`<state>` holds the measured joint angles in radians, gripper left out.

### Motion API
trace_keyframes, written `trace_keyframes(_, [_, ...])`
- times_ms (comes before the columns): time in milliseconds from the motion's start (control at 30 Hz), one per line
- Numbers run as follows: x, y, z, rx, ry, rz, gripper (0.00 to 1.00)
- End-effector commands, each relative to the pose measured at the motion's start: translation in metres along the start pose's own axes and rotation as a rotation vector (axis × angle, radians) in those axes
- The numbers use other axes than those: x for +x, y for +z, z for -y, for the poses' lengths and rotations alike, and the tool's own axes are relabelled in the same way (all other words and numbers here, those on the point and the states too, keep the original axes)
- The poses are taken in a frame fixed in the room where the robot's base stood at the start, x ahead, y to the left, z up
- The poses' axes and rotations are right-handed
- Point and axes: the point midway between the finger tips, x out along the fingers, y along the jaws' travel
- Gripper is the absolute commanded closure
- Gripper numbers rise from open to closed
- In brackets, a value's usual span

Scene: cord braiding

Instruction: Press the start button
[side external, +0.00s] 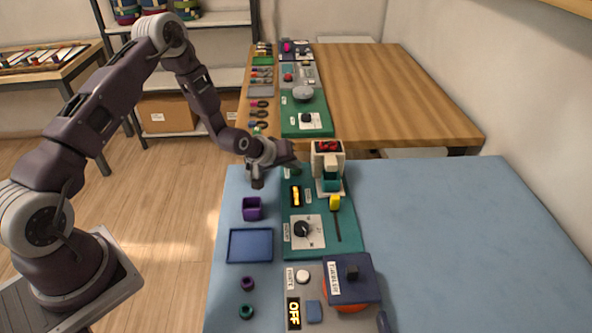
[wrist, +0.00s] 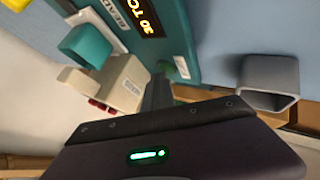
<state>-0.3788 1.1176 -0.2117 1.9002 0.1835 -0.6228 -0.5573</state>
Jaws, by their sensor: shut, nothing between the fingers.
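My gripper (side external: 293,165) is shut and empty, pointing down over that end of the panel.
A beige and teal machine (side external: 328,160) stands right of my gripper, and a grey open cup (wrist: 268,72) lies on the other side. The panel has a lit display (side external: 296,196), a dial (side external: 303,229) and a yellow slider (side external: 335,202). The blue mat (side external: 450,240) is clear at right.

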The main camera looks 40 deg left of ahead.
Motion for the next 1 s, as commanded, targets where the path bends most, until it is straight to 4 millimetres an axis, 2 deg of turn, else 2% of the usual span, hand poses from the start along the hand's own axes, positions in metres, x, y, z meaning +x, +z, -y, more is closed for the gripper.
trace_keyframes(333, [-0.011,-0.007,-0.007,0.000,0.000,0.000,1.00])
trace_keyframes(667, [-0.013,-0.009,-0.009,0.000,0.000,0.000,1.00])
trace_keyframes(1000, [-0.037,-0.027,-0.027,0.000,0.001,-0.001,1.00])
